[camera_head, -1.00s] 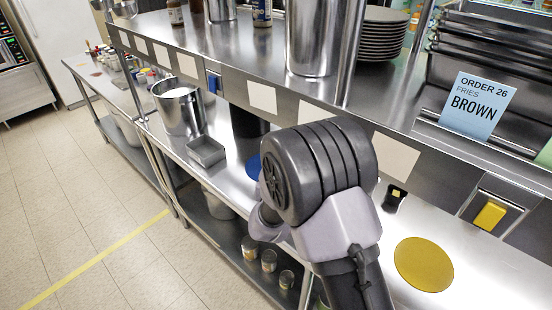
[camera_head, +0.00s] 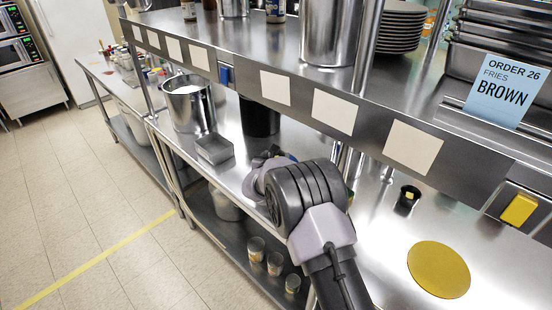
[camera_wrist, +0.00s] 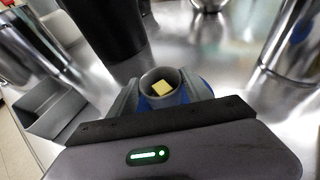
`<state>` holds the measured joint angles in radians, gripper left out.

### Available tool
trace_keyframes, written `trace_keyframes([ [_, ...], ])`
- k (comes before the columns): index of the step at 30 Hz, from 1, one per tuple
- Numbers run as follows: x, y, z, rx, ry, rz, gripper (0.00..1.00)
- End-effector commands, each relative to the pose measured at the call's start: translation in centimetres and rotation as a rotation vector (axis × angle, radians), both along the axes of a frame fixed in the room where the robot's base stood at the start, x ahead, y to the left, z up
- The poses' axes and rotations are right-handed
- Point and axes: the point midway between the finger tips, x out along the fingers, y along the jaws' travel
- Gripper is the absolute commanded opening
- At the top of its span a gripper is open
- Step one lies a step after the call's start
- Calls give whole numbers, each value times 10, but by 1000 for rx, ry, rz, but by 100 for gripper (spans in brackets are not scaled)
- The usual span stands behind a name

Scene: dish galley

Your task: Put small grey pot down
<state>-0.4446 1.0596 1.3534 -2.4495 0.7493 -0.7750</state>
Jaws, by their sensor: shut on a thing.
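The small grey pot (camera_wrist: 152,77) is a little round vessel with a pale yellow cube (camera_wrist: 162,88) inside. In the wrist view it is upright between the jaws of my gripper (camera_wrist: 163,92), which is shut on it. A blue disc (camera_wrist: 203,88) shows around and below the pot. Whether the pot's base touches the disc or hangs just above it, I cannot tell. In the head view my wrist and arm hide the pot and most of the blue disc.
A black cylinder (camera_head: 260,117) stands close behind the pot. A grey square tray (camera_head: 214,149) and a large steel pot (camera_head: 188,104) are to the left. A black cup (camera_head: 407,199) and a yellow disc (camera_head: 439,270) are to the right. A shelf (camera_head: 290,60) overhangs the counter.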

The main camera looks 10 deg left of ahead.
Motion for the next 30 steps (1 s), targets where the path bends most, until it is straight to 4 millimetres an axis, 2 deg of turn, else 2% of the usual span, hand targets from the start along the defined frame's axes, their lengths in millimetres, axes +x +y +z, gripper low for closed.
trace_keyframes([
  [3, 0, 0, -4, 0, 0, 0, 7],
  [4, 0, 0, -3, 0, 0, 0, 64],
  [6, 0, 0, -3, 0, 0, 0, 77],
  [7, 0, 0, -2, 0, 0, 0, 80],
  [15, 0, 0, -2, 0, 0, 0, 80],
  [18, -3, 0, 4, -1, 0, 0, 80],
  [20, -14, 2, 7, -1, 2, 0, 80],
  [27, -76, 7, 32, -1, 1, 3, 80],
  [30, -97, 8, 38, -1, 1, 1, 80],
])
